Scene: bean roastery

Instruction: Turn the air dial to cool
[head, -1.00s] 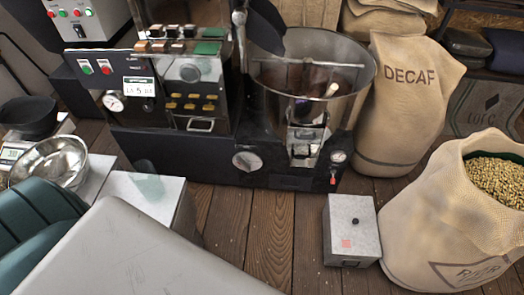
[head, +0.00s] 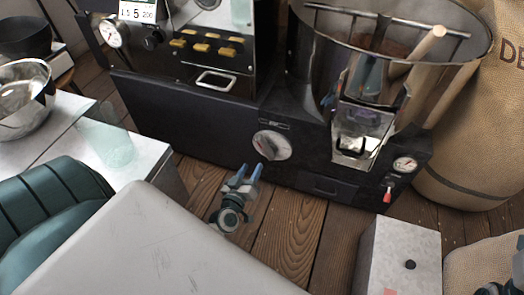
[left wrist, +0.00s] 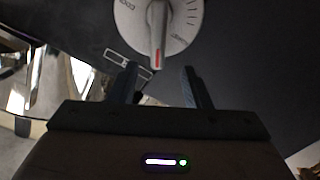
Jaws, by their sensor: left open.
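The air dial (head: 272,146) is a round pale knob with a raised grip bar, low on the dark front of the roaster. In the left wrist view the dial (left wrist: 185,22) is at the top, partly cut off, with a red mark on its bar's lower end. Its scale lettering is too small to read surely. My left gripper (head: 243,172) is open and empty, just in front of and below the dial. In the left wrist view its fingertips (left wrist: 160,72) lie apart, either side of the bar's line, not visibly touching it. A dark piece at the head view's lower right edge may be my right gripper.
A metal box (head: 398,255) stands on the floor at right, near sacks. The roaster's cooling bin (head: 318,50) and small gauge (head: 404,164) are right of the dial. A white table (head: 150,160) with a glass stands at left. Wooden floor is bare below the dial.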

